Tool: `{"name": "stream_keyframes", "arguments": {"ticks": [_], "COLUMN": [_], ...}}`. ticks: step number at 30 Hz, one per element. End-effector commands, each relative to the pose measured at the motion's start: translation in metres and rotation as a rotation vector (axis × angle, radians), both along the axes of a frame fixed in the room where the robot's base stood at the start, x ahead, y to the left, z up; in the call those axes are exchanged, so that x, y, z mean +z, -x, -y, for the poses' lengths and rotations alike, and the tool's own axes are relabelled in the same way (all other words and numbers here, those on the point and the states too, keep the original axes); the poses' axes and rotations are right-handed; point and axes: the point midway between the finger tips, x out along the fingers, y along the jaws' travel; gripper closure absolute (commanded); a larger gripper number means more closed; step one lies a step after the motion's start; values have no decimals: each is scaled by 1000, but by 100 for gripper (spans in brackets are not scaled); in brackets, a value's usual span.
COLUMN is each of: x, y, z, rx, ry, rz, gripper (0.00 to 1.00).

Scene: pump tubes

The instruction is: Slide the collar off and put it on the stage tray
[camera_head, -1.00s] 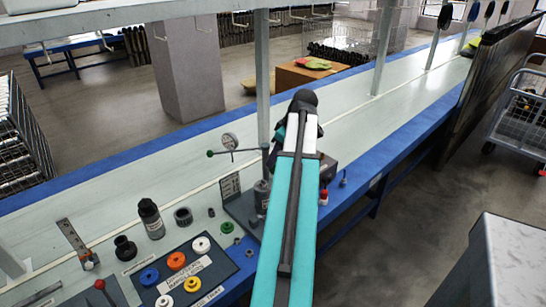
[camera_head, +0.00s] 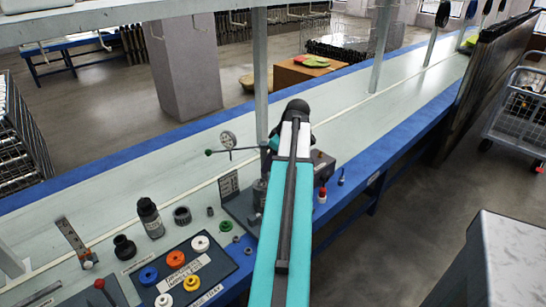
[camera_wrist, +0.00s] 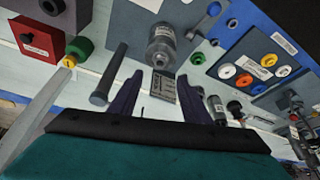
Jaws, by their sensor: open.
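My gripper (camera_wrist: 158,98) is open, with its two dark fingers apart and nothing held between them. In the wrist view a grey metal cylinder (camera_wrist: 161,46) stands on a dark base plate beyond the fingertips. In the head view this cylinder (camera_head: 260,190) is partly hidden by my arm, and my gripper is hidden there. I cannot tell which part is the collar. A dark flat panel (camera_head: 228,263) holding orange, blue, yellow and white rings lies left of my arm; it also shows in the wrist view (camera_wrist: 238,54).
A black bottle (camera_head: 150,218) and dark fittings are on the left. A red box (camera_wrist: 38,40) and a grey rod (camera_wrist: 108,72) lie close to my gripper.

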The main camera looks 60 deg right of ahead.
Motion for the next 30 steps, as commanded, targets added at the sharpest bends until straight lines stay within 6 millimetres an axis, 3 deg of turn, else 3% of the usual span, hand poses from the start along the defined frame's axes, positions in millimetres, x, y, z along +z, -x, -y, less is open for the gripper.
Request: {"name": "stream_keyframes", "arguments": {"ticks": [21, 30], "x": [-72, -87], "y": [-31, -37], "z": [-1, -1], "rx": [3, 2], "ry": [-1, 0], "rz": [-1, -1], "gripper": [57, 57]}}
